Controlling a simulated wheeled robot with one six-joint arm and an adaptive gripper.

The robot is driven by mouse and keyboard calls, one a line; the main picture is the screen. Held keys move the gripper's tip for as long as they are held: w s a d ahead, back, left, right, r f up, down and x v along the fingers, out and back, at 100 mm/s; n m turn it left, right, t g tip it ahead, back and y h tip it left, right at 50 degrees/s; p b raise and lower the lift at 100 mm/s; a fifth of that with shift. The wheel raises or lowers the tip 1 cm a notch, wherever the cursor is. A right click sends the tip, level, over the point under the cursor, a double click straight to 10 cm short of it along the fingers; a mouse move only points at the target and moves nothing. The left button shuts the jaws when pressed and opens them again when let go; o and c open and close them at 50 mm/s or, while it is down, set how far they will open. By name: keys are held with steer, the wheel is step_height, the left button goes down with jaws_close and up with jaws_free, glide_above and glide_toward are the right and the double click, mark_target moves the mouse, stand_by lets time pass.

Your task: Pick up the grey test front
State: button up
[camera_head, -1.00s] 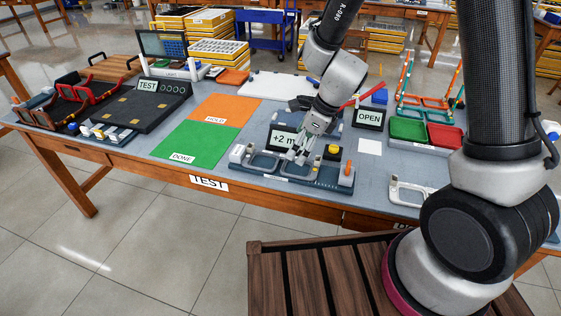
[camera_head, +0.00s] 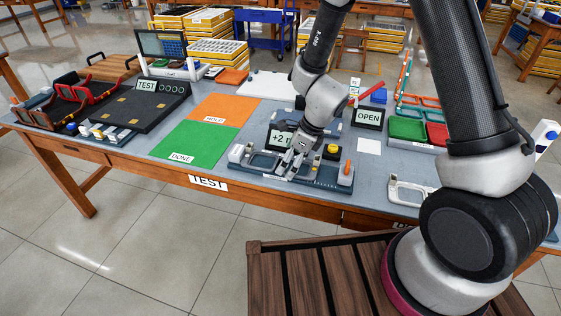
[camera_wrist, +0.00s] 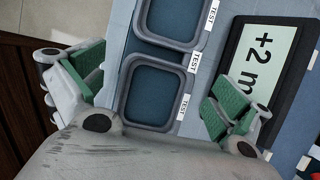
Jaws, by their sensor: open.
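The grey test front, seen as two grey rounded rims with small TEST tags, lies flat on a dark blue-grey fixture in the wrist view (camera_wrist: 158,57). My gripper (camera_wrist: 157,90) is open, with one green-padded finger on each side of the nearer rim and nothing gripped. I cannot tell from this view how far above the rim the fingers are. In the head view my gripper (camera_head: 290,168) is low over the fixture (camera_head: 320,182) and partly covers the front.
A "+2" display (camera_head: 281,138) stands right behind my gripper. A yellow button (camera_head: 332,149) and an orange peg (camera_head: 348,168) stand on the fixture's right. The green DONE mat (camera_head: 190,145) and orange HOLD mat (camera_head: 225,110) lie clear to the left.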

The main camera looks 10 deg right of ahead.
steer(key=shift+f, duration=0.2)
stand_by(0.3)
steer(key=c, duration=1.4)
steer(key=shift+r, duration=0.1)
step_height(320, 180, up, 10)
steer(key=shift+r, duration=0.15)
